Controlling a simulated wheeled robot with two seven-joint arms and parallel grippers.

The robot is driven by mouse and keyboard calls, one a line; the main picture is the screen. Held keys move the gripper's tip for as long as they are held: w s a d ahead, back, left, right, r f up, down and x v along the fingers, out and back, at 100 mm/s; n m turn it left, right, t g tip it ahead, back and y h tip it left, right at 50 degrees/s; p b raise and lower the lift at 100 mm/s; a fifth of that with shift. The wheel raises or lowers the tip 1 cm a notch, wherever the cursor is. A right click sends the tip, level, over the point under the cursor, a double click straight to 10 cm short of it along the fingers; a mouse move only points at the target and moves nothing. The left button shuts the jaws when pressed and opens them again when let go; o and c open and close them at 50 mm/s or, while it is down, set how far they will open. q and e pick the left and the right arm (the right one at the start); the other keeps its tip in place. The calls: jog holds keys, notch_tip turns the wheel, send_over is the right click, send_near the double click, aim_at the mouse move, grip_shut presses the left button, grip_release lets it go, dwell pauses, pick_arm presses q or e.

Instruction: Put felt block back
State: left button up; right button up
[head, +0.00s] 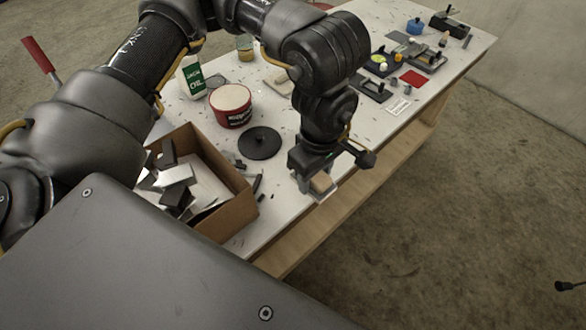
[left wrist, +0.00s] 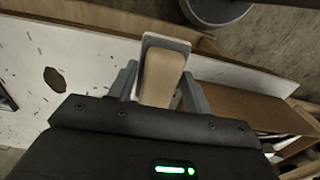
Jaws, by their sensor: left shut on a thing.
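My left gripper (head: 318,178) is shut on a tan block that looks like the felt block (head: 321,182), near the table's front edge. In the left wrist view the felt block (left wrist: 162,75) sits between the two fingers (left wrist: 159,90), with a pale grey plate or rim around its far end. Whether the block touches the table is hard to tell. My right gripper is not in view.
A cardboard box (head: 232,214) of metal scraps stands left of the gripper. A black disc (head: 259,143), a red-and-white tub (head: 231,112) and a green-and-white bottle (head: 191,77) stand behind. A red square (head: 412,78) and several tools lie farther along the table.

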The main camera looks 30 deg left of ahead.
pick_arm(q)
jog(key=shift+w+a, duration=0.2)
jog(key=shift+a, duration=0.05)
jog(key=w+a+f+p, duration=0.3)
jog(key=w+a+f, duration=0.5)
jog(key=a+f, duration=0.1)
jog(key=shift+w+p, duration=0.25)
jog(key=shift+p, duration=0.1)
jog(key=shift+w+a+f, duration=0.25)
jog(key=shift+a+f, duration=0.1)
jog(key=shift+f, duration=0.3)
notch_tip(320, 180, down, 2)
jog(key=shift+f+p, duration=0.25)
jog(key=shift+p, duration=0.35)
jog(key=shift+f, duration=0.1)
